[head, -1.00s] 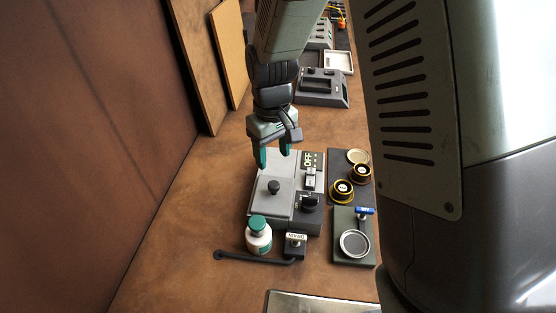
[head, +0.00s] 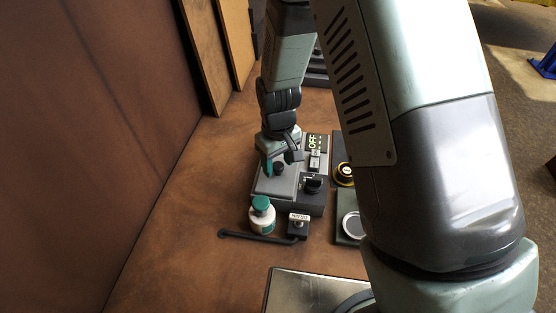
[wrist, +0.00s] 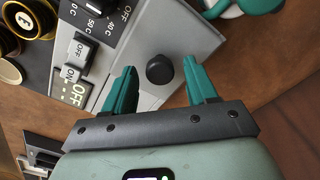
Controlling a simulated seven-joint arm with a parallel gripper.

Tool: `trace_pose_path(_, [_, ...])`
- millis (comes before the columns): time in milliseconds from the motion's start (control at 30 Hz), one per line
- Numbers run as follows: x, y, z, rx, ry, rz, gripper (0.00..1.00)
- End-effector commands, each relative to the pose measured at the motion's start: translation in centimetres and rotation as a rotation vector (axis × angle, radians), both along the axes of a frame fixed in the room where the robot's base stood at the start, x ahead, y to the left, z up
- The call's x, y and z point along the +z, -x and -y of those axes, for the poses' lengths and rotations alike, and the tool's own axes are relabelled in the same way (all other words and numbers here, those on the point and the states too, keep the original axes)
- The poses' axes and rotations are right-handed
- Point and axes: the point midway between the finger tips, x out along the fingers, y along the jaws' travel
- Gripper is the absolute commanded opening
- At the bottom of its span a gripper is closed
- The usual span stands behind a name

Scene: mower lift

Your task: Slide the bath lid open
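The bath is a grey box whose flat grey lid (wrist: 184,38) carries a round black knob (wrist: 160,70). In the head view the lid (head: 284,186) lies on the left part of the box, with the knob (head: 279,168) beside my fingers. My gripper (wrist: 162,88) is open, its two teal fingers apart on either side of the knob in the wrist view. I cannot tell whether either finger touches the knob. In the head view my gripper (head: 269,165) partly hides the lid's far end.
A control panel with an OFF display (head: 313,142), a switch and a dial (head: 313,184) adjoins the lid. A white bottle with a teal cap (head: 262,216) and a DRAIN block (head: 298,225) stand in front. Yellow-ringed jars (head: 345,174) stand at right. Bare bench lies left.

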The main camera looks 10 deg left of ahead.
Motion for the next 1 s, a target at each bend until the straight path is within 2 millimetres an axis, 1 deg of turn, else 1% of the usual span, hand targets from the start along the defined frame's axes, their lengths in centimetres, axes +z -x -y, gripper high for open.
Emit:
trace_pose_path(33, [0.0,0.0,0.0,0.0,0.0,0.0,0.49])
trace_pose_path(300, [0.0,0.0,0.0,0.0,0.0,0.0,0.08])
trace_pose_path(367, [0.0,0.0,0.0,0.0,0.0,0.0,0.0])
trace_pose_path(567, [0.0,-0.1,0.0,0.0,0.0,0.0,0.0])
trace_pose_path(667, [0.0,-0.9,0.0,-0.001,0.0,0.0,0.0])
trace_pose_path(767, [0.0,-3.1,0.0,-0.002,-0.001,0.001,0.0])
trace_pose_path(900, [0.0,-6.7,0.0,-0.001,-0.002,0.004,0.0])
trace_pose_path(1000, [0.0,-8.7,0.0,-0.001,-0.001,0.003,0.0])
